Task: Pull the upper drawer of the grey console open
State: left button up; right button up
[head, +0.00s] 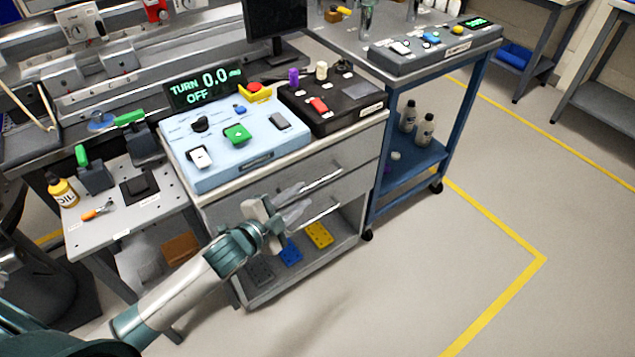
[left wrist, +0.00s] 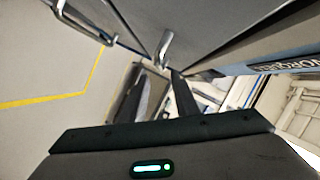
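The grey console (head: 237,208) stands in the middle of the head view. Its upper drawer (head: 352,154) looks shut, with a bar handle (head: 326,181) across its front. The lower drawer (head: 352,188) has a similar bar handle (head: 322,215). My left gripper (head: 298,200) is in front of the drawers, near the left ends of the handles. Its two fingers look spread with nothing between them. In the left wrist view, a bar handle (left wrist: 163,48) lies just beyond the fingers (left wrist: 162,96), and another handle (left wrist: 82,24) shows at upper left. My right gripper is not in view.
A light-blue control panel (head: 205,178) and a black box (head: 345,118) sit on the console top. Blue and yellow blocks (head: 319,235) lie on its open bottom shelf. A blue cart (head: 376,200) stands close at right. The floor in front is clear.

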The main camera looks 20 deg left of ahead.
aim_at(318, 182)
pick_arm(q)
jog(key=x, duration=0.8)
jog(key=shift+w+f, duration=0.15)
jog(key=shift+w, duration=0.05)
jog(key=shift+d, duration=0.1)
grip_shut()
